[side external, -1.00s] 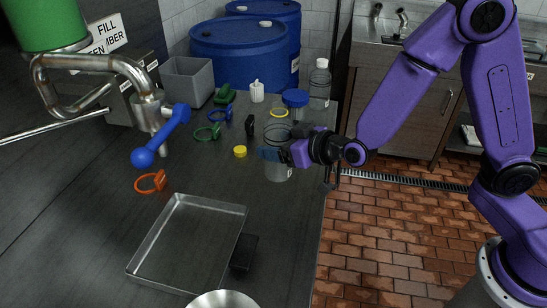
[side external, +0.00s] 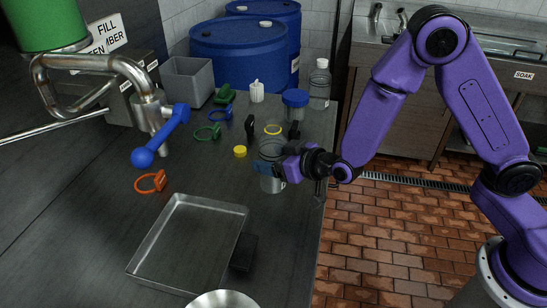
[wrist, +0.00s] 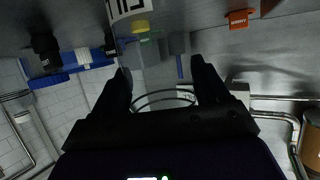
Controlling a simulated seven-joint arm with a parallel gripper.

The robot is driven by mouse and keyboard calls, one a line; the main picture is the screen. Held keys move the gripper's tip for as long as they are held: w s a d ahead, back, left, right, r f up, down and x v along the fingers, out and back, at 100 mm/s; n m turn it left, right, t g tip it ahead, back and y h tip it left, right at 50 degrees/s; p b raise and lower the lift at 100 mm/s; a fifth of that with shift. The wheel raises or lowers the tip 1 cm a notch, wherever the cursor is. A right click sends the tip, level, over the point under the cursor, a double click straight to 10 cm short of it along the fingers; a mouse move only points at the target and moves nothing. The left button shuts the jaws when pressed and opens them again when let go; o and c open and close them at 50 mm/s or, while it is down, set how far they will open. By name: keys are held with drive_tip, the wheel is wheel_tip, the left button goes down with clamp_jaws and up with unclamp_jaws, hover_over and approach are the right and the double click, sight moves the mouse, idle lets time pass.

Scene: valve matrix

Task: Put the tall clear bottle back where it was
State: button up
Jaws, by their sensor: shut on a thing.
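My gripper (side external: 283,169) is shut around a clear, open-topped cylindrical container (side external: 272,184) near the right edge of the table in the side view. The container is upright; whether its base touches the table is unclear. In the wrist view its curved rim (wrist: 165,91) shows between my dark fingers (wrist: 166,84). A yellow ring (side external: 273,129) shows just above and behind the container. A tall clear bottle (side external: 319,88) with a white cap stands at the back right corner of the table, apart from my gripper.
A blue-lidded jar (side external: 295,105) stands between the container and the capped bottle.

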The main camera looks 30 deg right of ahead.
drive_tip(key=shift+f, duration=0.1)
drive_tip(key=o, duration=1.5)
drive_tip(key=shift+s+r, duration=0.1)
drive_tip(key=shift+r, duration=0.1)
drive_tip(key=v, duration=1.1)
drive_tip(key=shift+s+d+r, duration=0.1)
drive_tip(key=shift+s+r, duration=0.05)
drive_tip(key=shift+s, duration=0.2)
